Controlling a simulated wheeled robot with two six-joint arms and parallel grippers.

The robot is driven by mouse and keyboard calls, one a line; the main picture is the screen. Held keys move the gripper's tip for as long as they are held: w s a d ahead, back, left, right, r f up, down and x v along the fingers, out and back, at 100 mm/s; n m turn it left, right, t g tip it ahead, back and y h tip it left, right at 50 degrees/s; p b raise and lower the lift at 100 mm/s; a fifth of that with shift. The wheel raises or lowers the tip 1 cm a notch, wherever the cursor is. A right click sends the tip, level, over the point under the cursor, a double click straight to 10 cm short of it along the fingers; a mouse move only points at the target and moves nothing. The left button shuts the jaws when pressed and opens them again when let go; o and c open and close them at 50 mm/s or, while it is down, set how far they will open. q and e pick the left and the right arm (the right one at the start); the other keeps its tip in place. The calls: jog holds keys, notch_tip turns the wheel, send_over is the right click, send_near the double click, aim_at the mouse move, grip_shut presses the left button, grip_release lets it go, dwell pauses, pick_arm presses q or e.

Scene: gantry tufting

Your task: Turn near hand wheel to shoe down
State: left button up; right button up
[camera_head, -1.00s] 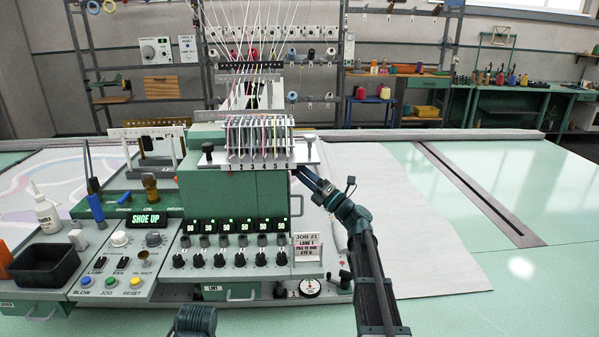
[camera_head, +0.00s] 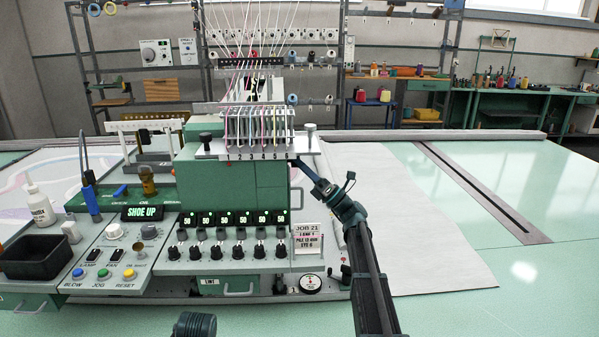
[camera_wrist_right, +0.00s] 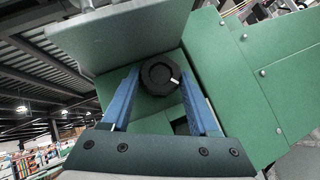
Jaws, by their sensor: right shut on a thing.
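The near hand wheel (camera_wrist_right: 157,72) shows in the right wrist view as a round black knob with a white mark on its lower right rim. It sits against the green machine, below an overhanging grey-green plate. My right gripper (camera_wrist_right: 160,82) is shut on it, with one blue finger on each side. In the head view my right arm reaches up to the right side of the green machine housing (camera_head: 226,180). The wheel and fingertips are hidden there. The console display (camera_head: 143,213) reads SHOE UP.
Yarn guides with several coloured yarns (camera_head: 258,124) stand above the housing. Knobs and displays line its front, beside a JOB 21 card (camera_head: 307,240). A control console with a black bin (camera_head: 35,257) stands at left. Grey cloth (camera_head: 420,230) and open green table lie at right.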

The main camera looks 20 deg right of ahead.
jog(key=n+g+y, duration=0.2)
jog(key=n+g, duration=0.4)
jog(key=n, duration=0.1)
jog(key=w+n+g+y, duration=0.1)
jog(key=n+g+y, duration=0.1)
jog(key=n+g, duration=0.5)
jog(key=n+g+y, duration=0.2)
jog(key=n+g, duration=0.4)
jog(key=n, duration=0.2)
jog(key=shift+w+d+r+n, duration=0.1)
jog(key=shift+w+d+n, duration=0.1)
jog(key=shift+n, duration=0.1)
jog(key=shift+n+g, duration=0.4)
jog(key=shift+g, duration=0.2)
jog(key=o, duration=1.1)
jog(key=shift+s, duration=0.1)
